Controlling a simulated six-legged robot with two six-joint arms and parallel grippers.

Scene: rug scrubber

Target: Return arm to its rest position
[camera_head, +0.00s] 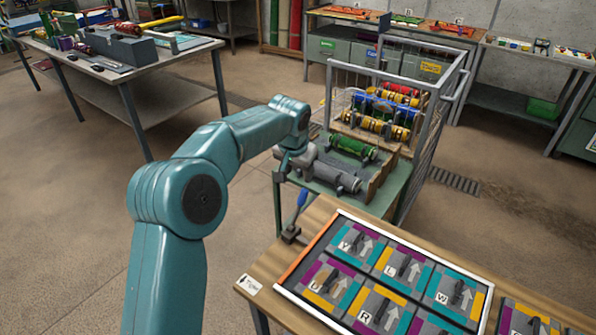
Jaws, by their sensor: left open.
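My left arm (190,190) is teal and rises from the bottom edge, bends at a large elbow, and reaches right and away toward the wheeled cart. My left gripper (294,168) hangs at its end, by the near left side of the cart's shelf. It is small in the picture, and its jaws are open. I see nothing held in them. A grey roller (337,177) and a green roller (353,146) lie on the shelf just right of the gripper. I cannot tell whether the gripper touches anything there. My right gripper is out of view.
The cart (407,187) has a metal rail frame and holds several coloured rollers. A wooden table (262,272) at the lower right bears a board of labelled panels (397,262). A blue-handled tool (297,214) stands at its corner. A cluttered workbench (150,68) is at left. Floor between is clear.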

